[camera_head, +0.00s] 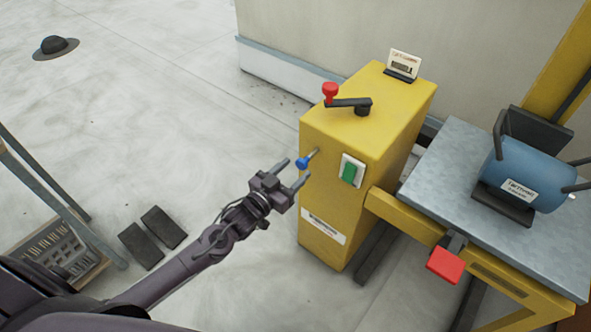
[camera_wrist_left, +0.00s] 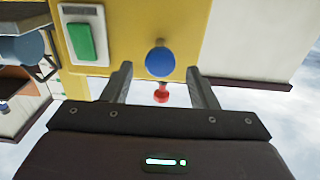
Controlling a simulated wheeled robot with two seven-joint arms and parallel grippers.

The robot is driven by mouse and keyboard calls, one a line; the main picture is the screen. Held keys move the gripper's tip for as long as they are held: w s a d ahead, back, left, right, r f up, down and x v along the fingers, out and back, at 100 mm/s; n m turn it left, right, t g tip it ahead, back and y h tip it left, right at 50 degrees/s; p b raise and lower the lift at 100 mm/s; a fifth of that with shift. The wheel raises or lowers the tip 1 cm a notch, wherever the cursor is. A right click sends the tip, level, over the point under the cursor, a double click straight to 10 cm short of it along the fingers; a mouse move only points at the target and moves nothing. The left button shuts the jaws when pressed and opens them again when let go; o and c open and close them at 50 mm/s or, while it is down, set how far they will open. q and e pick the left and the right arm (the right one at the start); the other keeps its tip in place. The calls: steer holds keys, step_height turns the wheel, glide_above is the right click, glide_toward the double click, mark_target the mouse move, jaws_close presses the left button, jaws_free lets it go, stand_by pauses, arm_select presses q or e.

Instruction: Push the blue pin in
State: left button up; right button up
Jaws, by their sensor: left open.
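The blue pin (camera_head: 303,162) has a round blue head and a thin metal shaft that sticks out of the side of the yellow cabinet (camera_head: 325,205). My left gripper (camera_head: 296,172) is open, with its two fingers pointing at the cabinet, close to the pin. In the left wrist view, the blue head (camera_wrist_left: 160,62) sits between the two fingertips (camera_wrist_left: 160,78), with a gap on each side. Whether a finger touches it cannot be told. My right gripper is not in view.
A green switch (camera_head: 349,173) is on the cabinet beside the pin. A black crank with a red knob (camera_head: 330,90) is on top. A grey table (camera_head: 440,165) with a blue cylinder (camera_head: 525,175) and a red pedal-like block (camera_head: 445,265) stand right.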

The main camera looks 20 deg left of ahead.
arm_select(q)
steer(key=shift+w+d, duration=0.25)
steer(key=shift+w, duration=0.45)
jaws_close()
